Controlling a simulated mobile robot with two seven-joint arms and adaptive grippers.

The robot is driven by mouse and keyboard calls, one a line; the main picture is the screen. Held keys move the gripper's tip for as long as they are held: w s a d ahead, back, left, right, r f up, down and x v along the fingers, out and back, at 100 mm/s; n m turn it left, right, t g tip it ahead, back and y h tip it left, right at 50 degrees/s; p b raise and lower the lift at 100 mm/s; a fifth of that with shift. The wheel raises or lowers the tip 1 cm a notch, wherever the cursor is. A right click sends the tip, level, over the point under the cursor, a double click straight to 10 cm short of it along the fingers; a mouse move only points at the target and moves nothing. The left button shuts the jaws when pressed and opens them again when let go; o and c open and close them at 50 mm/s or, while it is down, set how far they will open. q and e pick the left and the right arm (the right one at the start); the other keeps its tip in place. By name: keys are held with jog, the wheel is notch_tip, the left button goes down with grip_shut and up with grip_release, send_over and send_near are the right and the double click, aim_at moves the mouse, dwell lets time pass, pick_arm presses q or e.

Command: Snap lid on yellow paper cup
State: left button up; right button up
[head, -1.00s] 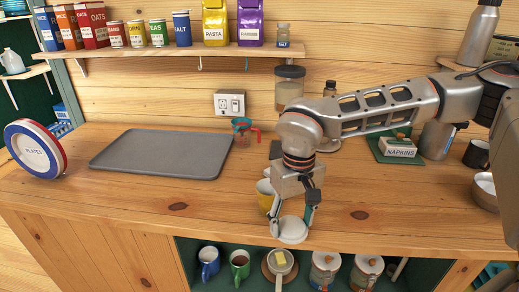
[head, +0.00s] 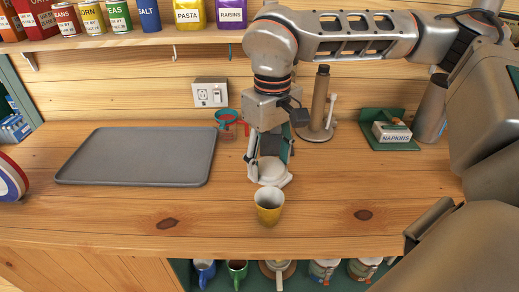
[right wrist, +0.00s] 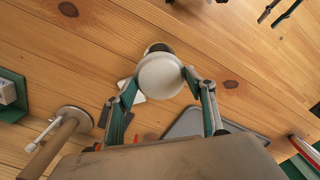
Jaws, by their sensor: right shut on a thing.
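The yellow paper cup (head: 269,207) stands upright on the wooden counter in the head view, its open top uncovered. My right gripper (head: 270,172) is just behind the cup, pointing down and shut on a round white lid (head: 272,169). In the right wrist view the lid (right wrist: 160,77) sits between the two fingertips (right wrist: 160,79). It hides most of the cup; only part of the rim (right wrist: 158,48) shows beyond it. The lid is apart from the cup in the head view. My left gripper is not in view.
A grey tray (head: 140,157) lies to the left. A small white item (right wrist: 130,90) lies by the lid, unclear. The counter right of the cup is clear.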

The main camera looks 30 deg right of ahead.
aim_at(271, 168)
jog(key=shift+s+f, duration=0.15)
jog(key=shift+s, duration=0.15)
jog(key=shift+s+f+b, duration=0.1)
jog(key=shift+f+b, duration=0.1)
jog(key=shift+b, duration=0.35)
jog(key=shift+f+b, duration=0.3)
jog(key=shift+f, duration=0.05)
jog(key=shift+f+b, duration=1.35)
jog(key=shift+b, duration=0.05)
jog(key=shift+f+b, duration=0.65)
jog(key=shift+f, duration=0.05)
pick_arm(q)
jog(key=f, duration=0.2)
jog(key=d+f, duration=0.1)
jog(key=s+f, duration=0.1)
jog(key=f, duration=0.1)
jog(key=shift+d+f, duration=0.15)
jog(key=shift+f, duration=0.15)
pick_arm(e)
jog(key=shift+f, duration=0.95)
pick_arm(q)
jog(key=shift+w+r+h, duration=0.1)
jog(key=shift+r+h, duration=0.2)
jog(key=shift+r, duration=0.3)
